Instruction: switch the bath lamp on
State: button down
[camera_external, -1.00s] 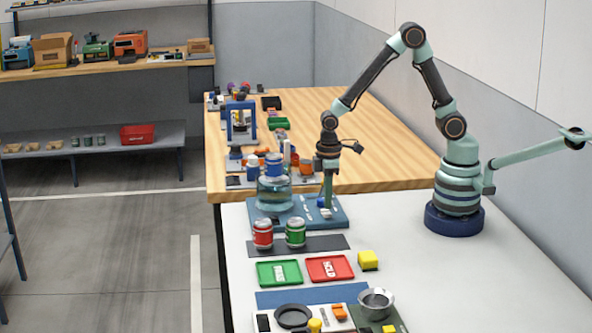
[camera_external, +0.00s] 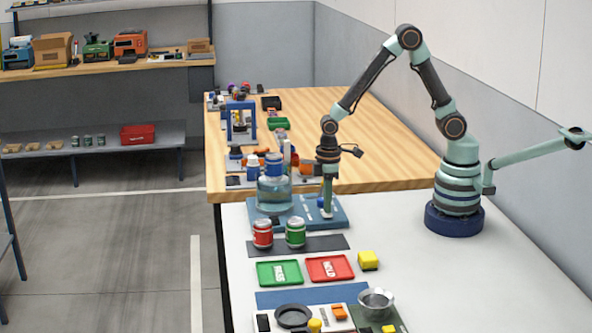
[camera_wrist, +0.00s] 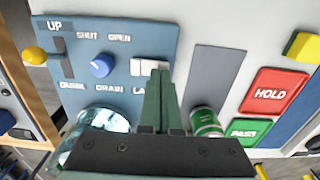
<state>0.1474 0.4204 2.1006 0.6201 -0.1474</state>
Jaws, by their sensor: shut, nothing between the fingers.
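The blue bath panel (camera_wrist: 72,80) carries the words UP, DUNK, SHUT, OPEN, DRAIN and a partly hidden label starting "LA". Above that label is a white rocker switch (camera_wrist: 141,67). My gripper (camera_wrist: 158,74) is shut and empty, its fingertips over the switch's right part; I cannot tell whether they touch. In the external view my gripper (camera_external: 328,211) points straight down at the panel (camera_external: 341,218). A blue drain knob (camera_wrist: 102,66) sits left of the switch. The glass bath (camera_external: 273,194) stands on the panel's left part. Whether the lamp is lit is unclear.
A yellow ball knob (camera_wrist: 35,56) is at the panel's UP/DUNK slot. A red can (camera_external: 262,234) and a green can (camera_external: 295,232) stand in front of the panel. Green and red trays (camera_external: 330,268) and a yellow block (camera_external: 368,260) lie nearer. The white table at right is clear.

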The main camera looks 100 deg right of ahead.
jog(key=shift+f, duration=0.35)
jog(key=shift+r, duration=3.5)
jog(key=s+a+r+t, duration=0.2)
jog(key=s+r, duration=0.1)
jog(key=r, duration=0.4)
jog(key=s+a+r+t, duration=0.3)
jog(key=s+r, duration=0.1)
jog(key=r, duration=0.3)
jog(key=shift+s+a+r+t, duration=0.15)
jog(key=shift+r+t, duration=0.05)
jog(key=shift+t, duration=0.1)
